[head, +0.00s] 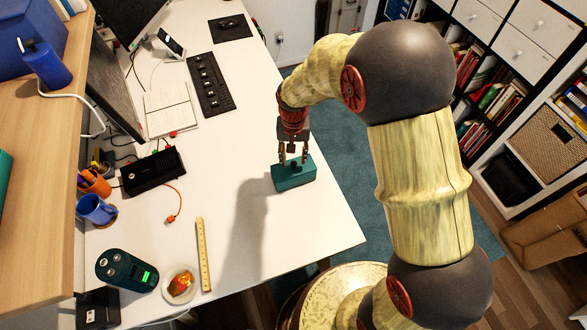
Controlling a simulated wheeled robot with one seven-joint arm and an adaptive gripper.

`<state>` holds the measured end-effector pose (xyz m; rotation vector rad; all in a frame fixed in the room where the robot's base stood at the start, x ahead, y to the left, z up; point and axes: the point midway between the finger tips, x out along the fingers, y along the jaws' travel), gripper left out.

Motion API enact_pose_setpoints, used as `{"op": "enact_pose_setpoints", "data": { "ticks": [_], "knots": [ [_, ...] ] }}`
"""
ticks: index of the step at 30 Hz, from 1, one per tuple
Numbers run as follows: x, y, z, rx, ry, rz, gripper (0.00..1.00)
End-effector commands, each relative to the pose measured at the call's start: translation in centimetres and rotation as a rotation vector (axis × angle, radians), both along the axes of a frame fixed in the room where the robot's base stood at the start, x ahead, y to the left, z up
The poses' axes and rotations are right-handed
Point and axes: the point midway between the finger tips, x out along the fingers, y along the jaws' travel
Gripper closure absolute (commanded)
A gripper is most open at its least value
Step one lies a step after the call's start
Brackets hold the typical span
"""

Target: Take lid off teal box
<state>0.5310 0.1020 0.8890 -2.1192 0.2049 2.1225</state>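The teal box (294,179) sits on the white desk near its right edge. Its lid looks closed, with a small dark knob (294,163) on top. My gripper (293,158) points down right above the box. Its two fingers are spread apart, one on each side of the knob, with a gap between them. I cannot tell whether the fingertips touch the lid.
The white desk (235,120) is clear around the box. A folding ruler (203,255), a small dish (180,284), a dark green device (126,270), a black box (153,171) and a keyboard (208,84) lie farther left. A wooden shelf (40,190) stands at the left.

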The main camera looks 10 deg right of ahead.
Motion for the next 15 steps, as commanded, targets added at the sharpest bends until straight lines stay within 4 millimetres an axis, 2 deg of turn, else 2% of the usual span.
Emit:
{"op": "enact_pose_setpoints", "data": {
  "ticks": [1, 4, 11, 15],
  "knots": [
    [0.0, 0.0, -1.1, -0.001, 0.002, 0.000, 0.62],
    [0.0, 0.0, -2.0, 0.000, 0.000, 0.000, 0.62],
    [0.0, 0.0, -2.1, 0.000, -0.001, 0.000, 0.62],
    [0.0, 0.0, -2.1, 0.000, -0.001, 0.000, 0.70]
  ]
}}
